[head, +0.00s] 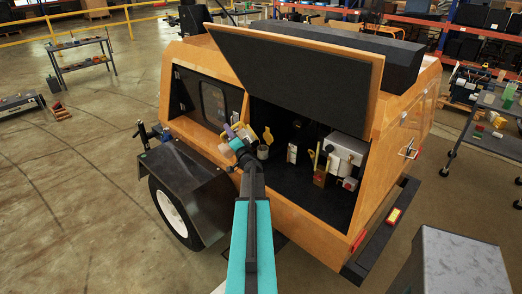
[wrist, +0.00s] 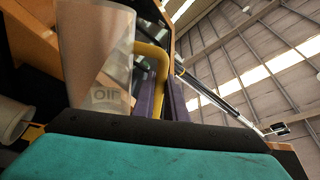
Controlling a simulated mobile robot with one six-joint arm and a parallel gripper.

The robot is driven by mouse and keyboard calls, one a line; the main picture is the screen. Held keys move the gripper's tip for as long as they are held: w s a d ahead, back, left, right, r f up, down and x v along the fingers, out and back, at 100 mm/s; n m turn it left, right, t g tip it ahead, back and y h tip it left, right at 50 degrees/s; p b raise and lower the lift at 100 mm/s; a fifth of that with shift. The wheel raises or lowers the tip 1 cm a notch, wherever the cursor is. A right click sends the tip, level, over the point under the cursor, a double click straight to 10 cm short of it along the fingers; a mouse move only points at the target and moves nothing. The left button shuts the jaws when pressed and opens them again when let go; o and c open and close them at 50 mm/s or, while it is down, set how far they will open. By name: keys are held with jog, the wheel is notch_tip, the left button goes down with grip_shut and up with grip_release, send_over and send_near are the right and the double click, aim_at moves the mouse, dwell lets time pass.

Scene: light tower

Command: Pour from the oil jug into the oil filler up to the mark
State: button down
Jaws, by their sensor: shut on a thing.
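The oil jug (wrist: 98,50) is a translucent container marked "OIL" with a yellow handle (wrist: 162,72). It fills the upper left of the wrist view. My gripper's purple fingers (wrist: 166,98) are shut on the handle. In the head view my gripper (head: 232,133) is at the open bay of the orange machine, with the small pale jug (head: 246,133) beside it. A grey, cup-like opening (head: 263,152), which looks like the oil filler, is just below and right of the jug. A pale round piece (wrist: 12,118) shows at the wrist view's left edge. The fill mark and any oil stream cannot be made out.
The raised hood panel (head: 300,75) hangs over the bay. A grey box (head: 346,152) and a red-and-grey switch box (head: 348,184) are to the right. The black fender (head: 188,180) lies in front at left.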

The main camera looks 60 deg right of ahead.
jog(key=shift+s+d+r+m+p, duration=0.15)
jog(key=shift+m+p, duration=0.25)
jog(key=shift+p, duration=0.1)
dwell(1.8)
jog(key=shift+w+a+f+n+b, duration=0.2)
jog(key=shift+f+n+b, duration=0.2)
jog(key=shift+b, duration=0.5)
jog(key=shift+w+a+f+n+b, duration=0.2)
jog(key=shift+w+a+n+b, duration=0.1)
jog(key=shift+n+b, duration=0.55)
jog(key=shift+w+a+f+n+y, duration=0.2)
jog(key=shift+f+n+y, duration=0.1)
jog(key=shift+f+n, duration=0.3)
jog(key=shift+w+a+f+n+p, duration=0.2)
jog(key=shift+w+n+p, duration=0.1)
jog(key=shift+n, duration=0.45)
jog(key=shift+w+a+n+y, duration=0.1)
jog(key=shift+a+n+y, duration=0.05)
jog(key=shift+n+y, duration=0.15)
